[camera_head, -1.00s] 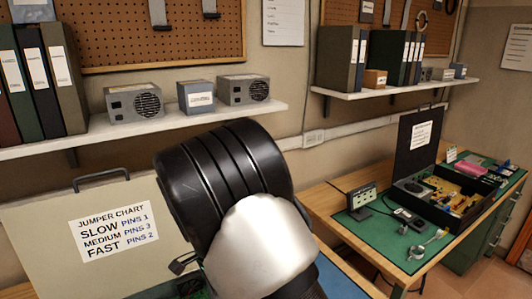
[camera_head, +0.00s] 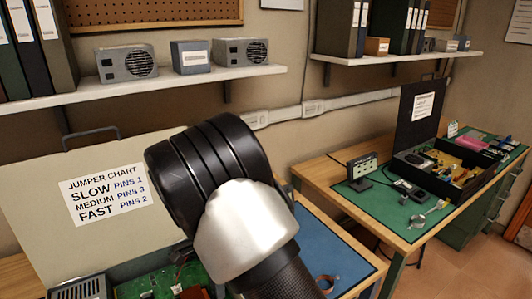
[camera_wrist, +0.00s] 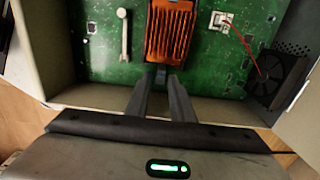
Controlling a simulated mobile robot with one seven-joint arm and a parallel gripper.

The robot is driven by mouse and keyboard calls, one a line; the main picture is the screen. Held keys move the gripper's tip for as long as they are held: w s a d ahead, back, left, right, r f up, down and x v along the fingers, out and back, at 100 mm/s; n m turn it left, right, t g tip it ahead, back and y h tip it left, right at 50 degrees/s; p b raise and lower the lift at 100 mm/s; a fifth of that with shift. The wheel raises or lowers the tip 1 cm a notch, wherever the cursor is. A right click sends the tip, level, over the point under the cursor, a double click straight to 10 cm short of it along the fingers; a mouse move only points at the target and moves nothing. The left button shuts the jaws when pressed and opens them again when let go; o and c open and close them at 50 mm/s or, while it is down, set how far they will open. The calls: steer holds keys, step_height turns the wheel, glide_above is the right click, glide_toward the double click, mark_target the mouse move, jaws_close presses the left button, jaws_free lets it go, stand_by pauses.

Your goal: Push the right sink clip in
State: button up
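In the wrist view, an orange finned heat sink (camera_wrist: 171,30) stands on a green circuit board (camera_wrist: 105,62) inside an open case. A small dark part, which looks like a sink clip, is at its near end by my fingertips. My gripper (camera_wrist: 161,80) has two dark fingers reaching over the case edge towards that end. A narrow gap shows between them, and nothing is clearly held. I cannot tell whether they touch the clip. In the head view, my arm hides much of the work area; part of the board (camera_head: 150,284) shows at the bottom.
In the wrist view, a pale lever (camera_wrist: 125,35) stands left of the sink, and a black fan (camera_wrist: 277,80) with a red wire is at right. The near case wall (camera_wrist: 90,102) lies under my fingers. A jumper chart (camera_head: 108,197) is on the upright panel behind.

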mark_target(214, 292)
steer(key=shift+f, duration=0.1)
steer(key=c, duration=0.5)
steer(key=shift+o, duration=0.3)
steer(key=shift+s+a+r+p, duration=0.45)
steer(key=shift+a+r+p, duration=0.3)
steer(key=shift+p, duration=0.5)
stand_by(1.1)
steer(key=o, duration=0.4)
stand_by(0.4)
steer(key=shift+w+d+r+p, duration=0.1)
steer(key=shift+d+r+p, duration=0.05)
steer(key=shift+r+p, duration=1.4)
steer(key=shift+w+d+r+p, duration=0.15)
steer(key=shift+r+p, duration=1)
steer(key=shift+r, duration=0.7)
